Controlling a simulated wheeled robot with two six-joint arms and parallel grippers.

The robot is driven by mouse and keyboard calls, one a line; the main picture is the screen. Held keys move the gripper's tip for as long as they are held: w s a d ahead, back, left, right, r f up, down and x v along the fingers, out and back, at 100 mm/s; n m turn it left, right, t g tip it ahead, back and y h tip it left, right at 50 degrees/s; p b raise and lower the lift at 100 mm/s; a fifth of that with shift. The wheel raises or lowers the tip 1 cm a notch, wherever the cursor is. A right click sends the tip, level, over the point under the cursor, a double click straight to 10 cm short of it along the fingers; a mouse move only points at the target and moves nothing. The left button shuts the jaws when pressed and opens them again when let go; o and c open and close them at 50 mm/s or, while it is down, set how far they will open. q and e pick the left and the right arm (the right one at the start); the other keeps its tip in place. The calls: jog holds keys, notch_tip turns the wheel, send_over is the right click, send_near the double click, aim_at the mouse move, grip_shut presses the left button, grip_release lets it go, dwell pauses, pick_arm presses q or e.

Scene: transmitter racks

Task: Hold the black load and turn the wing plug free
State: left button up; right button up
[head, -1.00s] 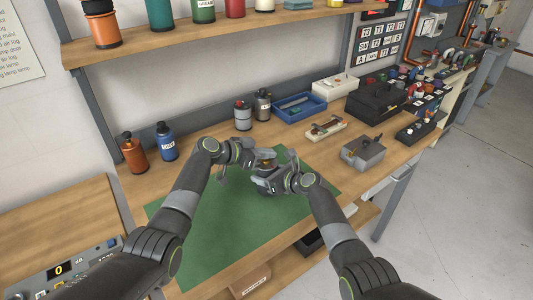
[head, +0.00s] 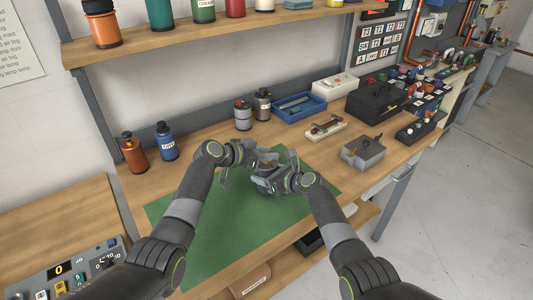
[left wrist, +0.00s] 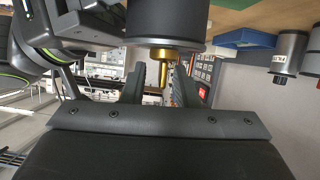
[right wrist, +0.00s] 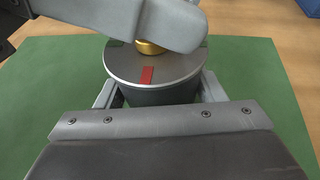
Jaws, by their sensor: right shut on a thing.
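The black load (right wrist: 160,95) is a dark cylinder with a grey top, a red mark and a green mark. It stands upright over the green mat, and it also shows at the top of the left wrist view (left wrist: 165,25). My right gripper (head: 268,182) is shut on its sides. The brass wing plug (left wrist: 162,65) sticks out of the middle of its top; in the right wrist view my left gripper partly hides it. My left gripper (left wrist: 160,85) is at the plug, with one finger on each side and gaps between. It is open.
The green mat (head: 205,245) is clear around the load. A grey box (head: 363,153) with a lever stands to the right. A blue tray (head: 300,108), two canisters (head: 243,115) and bottles stand at the back of the bench.

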pick_arm(q)
jog(key=v, duration=1.2)
jog(key=shift+s, duration=0.1)
pick_arm(e)
jog(key=o, duration=1.3)
jog(key=shift+o, duration=0.2)
jog(key=shift+d, duration=0.1)
